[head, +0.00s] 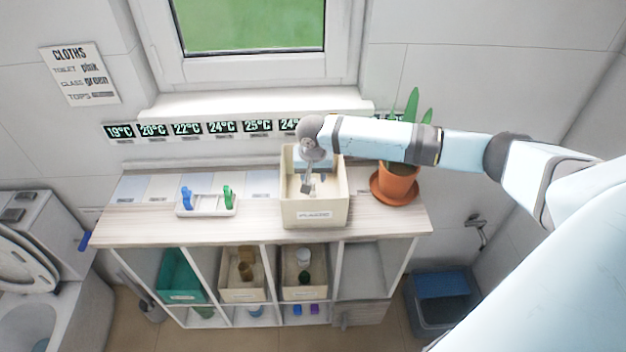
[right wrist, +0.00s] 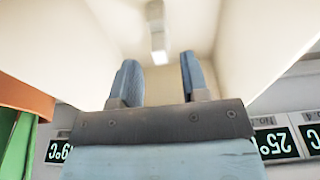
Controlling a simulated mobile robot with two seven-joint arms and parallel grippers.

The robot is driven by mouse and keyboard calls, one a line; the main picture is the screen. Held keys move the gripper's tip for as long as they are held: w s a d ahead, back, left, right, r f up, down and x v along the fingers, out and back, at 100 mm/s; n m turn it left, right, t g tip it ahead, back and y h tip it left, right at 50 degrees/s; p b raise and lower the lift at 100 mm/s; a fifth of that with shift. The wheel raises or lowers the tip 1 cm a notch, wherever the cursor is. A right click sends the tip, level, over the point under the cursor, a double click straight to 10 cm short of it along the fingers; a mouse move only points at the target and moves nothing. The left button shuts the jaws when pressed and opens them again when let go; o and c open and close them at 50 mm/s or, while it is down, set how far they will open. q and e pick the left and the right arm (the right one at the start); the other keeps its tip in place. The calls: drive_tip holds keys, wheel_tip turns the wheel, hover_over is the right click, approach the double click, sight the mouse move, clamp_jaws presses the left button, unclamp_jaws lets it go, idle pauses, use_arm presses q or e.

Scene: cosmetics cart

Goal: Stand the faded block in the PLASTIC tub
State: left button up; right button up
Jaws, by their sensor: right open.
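The cream tub (head: 316,214) with a PLASTIC label on its front stands on the shelf top below the window. My right gripper (head: 312,184) points down into it and is open. In the right wrist view the two blue-grey fingers (right wrist: 158,72) are spread apart inside the tub's pale walls. A pale whitish block (right wrist: 156,26) lies beyond the fingertips, in line with the gap and not between the fingers. I cannot tell whether it stands upright. In the head view I cannot make the block out clearly. My left gripper is not in view.
A potted plant (head: 397,186) stands close to the tub's right, below my arm. A white tray (head: 207,208) with blue and green pegs stands to its left. Temperature displays (head: 188,129) line the wall behind. Tubs fill cubbies below. The shelf top's left end is clear.

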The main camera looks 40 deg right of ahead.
sight(313, 194)
wheel_tip(313, 194, up, 10)
drive_tip(key=s, duration=0.1)
drive_tip(key=shift+a+f+b, duration=0.2)
drive_tip(key=shift+a+b, duration=0.1)
drive_tip(key=shift+a, duration=0.1)
drive_tip(key=shift+s, duration=0.1)
